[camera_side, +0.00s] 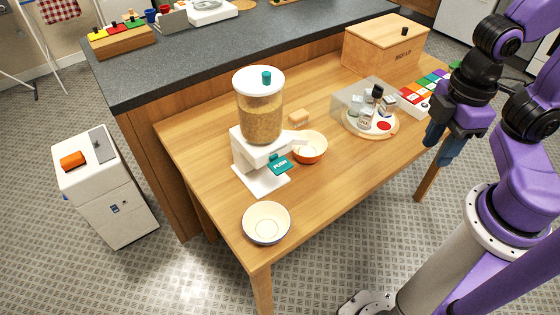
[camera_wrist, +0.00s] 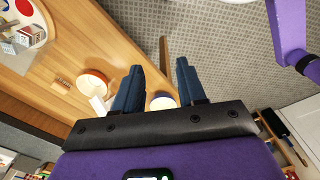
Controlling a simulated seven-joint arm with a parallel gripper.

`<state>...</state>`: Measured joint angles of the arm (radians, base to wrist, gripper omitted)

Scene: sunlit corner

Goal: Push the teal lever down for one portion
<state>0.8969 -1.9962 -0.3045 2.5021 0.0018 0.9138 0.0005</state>
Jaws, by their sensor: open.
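The grain dispenser (camera_side: 261,115) stands on the wooden table with a clear hopper of tan grain and a white base. Its teal lever (camera_side: 280,165), with small white lettering, sticks out at the front, low under the hopper. My gripper (camera_side: 439,148) is at the table's right edge, well apart from the lever, with its dark blue fingers pointing down. In the wrist view my gripper (camera_wrist: 158,70) is open with nothing between its fingers. The lever cannot be made out there.
A pale bowl (camera_side: 266,223) stands at the table's front corner, and an orange bowl (camera_side: 309,148) right of the dispenser. A round tray (camera_side: 392,129) with jars, a wooden box (camera_side: 382,45) and colored blocks (camera_side: 425,90) are at the right. Bare tabletop lies between orange bowl and tray.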

